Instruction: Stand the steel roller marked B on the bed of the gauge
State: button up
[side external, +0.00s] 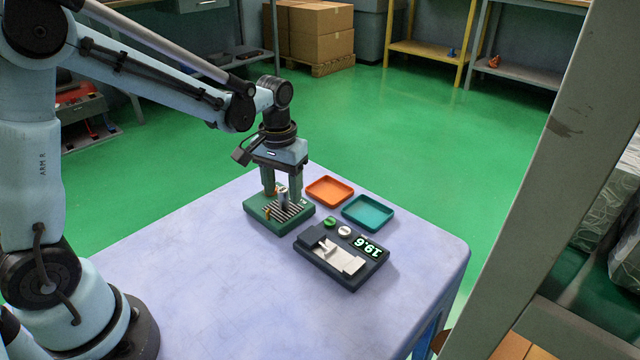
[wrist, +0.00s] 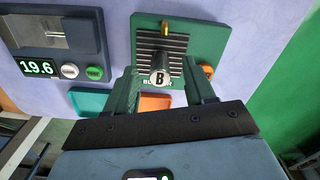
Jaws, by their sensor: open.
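The steel roller marked B (wrist: 159,77) shows its white lettered end to the wrist view; it appears upright on the ribbed top of a green block. In the side view the roller (side external: 283,200) stands between my gripper's fingers. My gripper (side external: 283,194) points down over the block, open, one finger on each side of the roller; the wrist view shows gaps between the fingers and the roller. The dark gauge (side external: 325,271) lies to the right, with a pale bed (side external: 329,254) and a display reading 19.6. Nothing rests on the bed.
An orange tray (side external: 330,190) and a teal tray (side external: 368,210) lie empty behind the gauge. The gauge has a green and a white button. The lilac tabletop (side external: 220,270) is clear at front left.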

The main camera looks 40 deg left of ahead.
jog(key=shift+f, duration=1.2)
jog(key=shift+c, duration=0.3)
grip_shut()
